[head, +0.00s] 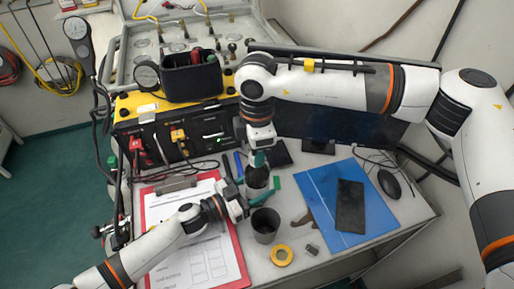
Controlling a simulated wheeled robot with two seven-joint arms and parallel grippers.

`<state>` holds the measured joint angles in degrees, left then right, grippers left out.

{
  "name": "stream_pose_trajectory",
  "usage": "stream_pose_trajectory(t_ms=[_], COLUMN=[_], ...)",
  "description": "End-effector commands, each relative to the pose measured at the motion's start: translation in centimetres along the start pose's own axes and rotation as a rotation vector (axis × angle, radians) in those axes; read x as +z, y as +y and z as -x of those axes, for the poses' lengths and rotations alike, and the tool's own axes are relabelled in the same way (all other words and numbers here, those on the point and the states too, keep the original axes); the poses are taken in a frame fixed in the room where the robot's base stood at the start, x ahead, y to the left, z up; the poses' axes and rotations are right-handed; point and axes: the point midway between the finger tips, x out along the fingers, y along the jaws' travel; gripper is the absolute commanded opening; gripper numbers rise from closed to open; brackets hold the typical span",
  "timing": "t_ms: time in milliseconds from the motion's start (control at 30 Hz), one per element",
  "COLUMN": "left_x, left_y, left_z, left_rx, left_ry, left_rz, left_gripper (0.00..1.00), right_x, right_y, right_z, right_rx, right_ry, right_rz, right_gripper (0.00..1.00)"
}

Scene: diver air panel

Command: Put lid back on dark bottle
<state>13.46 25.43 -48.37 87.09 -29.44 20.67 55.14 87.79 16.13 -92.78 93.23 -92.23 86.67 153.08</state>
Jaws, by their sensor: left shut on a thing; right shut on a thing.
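The dark bottle (257,179) stands on the worktop near the middle of the head view, with a paler rim at its upper end. My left gripper (262,193) reaches in from the lower left and is shut on the bottle's side. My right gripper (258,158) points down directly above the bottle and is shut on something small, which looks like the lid. The gripper's fingers mostly hide the lid. I cannot tell whether the lid touches the bottle's rim.
An open dark grey cup (265,227) stands just in front of the bottle. A yellow tape roll (282,255) and a small grey piece (312,249) lie nearby. A red clipboard (238,262) is left, a blue folder (318,191) right. The air panel (205,150) stands behind.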

Motion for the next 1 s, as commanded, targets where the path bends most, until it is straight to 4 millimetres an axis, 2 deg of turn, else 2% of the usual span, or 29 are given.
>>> stream_pose_trajectory(t_ms=[100,200,500,533,667,1000], left_x=[0.02,0.02,0.01,0.01,0.0,0.01], left_y=[-0.06,-0.06,-0.08,-0.08,-0.08,-0.07], left_z=[-0.01,-0.01,-0.01,-0.01,-0.01,-0.01], left_rx=[-0.001,-0.001,-0.002,-0.002,-0.002,-0.001], left_ry=[0.0,0.0,0.0,0.0,0.0,0.0], left_rz=[-0.001,-0.001,-0.001,-0.001,0.0,0.0], left_gripper=[0.0,0.0,0.0,0.0,0.0,0.0], right_x=[0.02,0.01,0.0,0.0,0.0,0.0], right_y=[-0.02,-0.04,-0.05,-0.05,-0.04,-0.03], right_z=[0.06,0.07,0.08,0.08,0.06,0.33], right_rx=[-0.001,-0.002,-0.003,-0.003,-0.002,-0.002], right_ry=[-0.002,-0.002,-0.001,-0.001,-0.001,-0.001], right_rz=[-0.157,-0.225,-0.243,-0.243,-0.242,-0.241], right_gripper=[0.11,0.11,0.11,0.33,0.53,0.53])
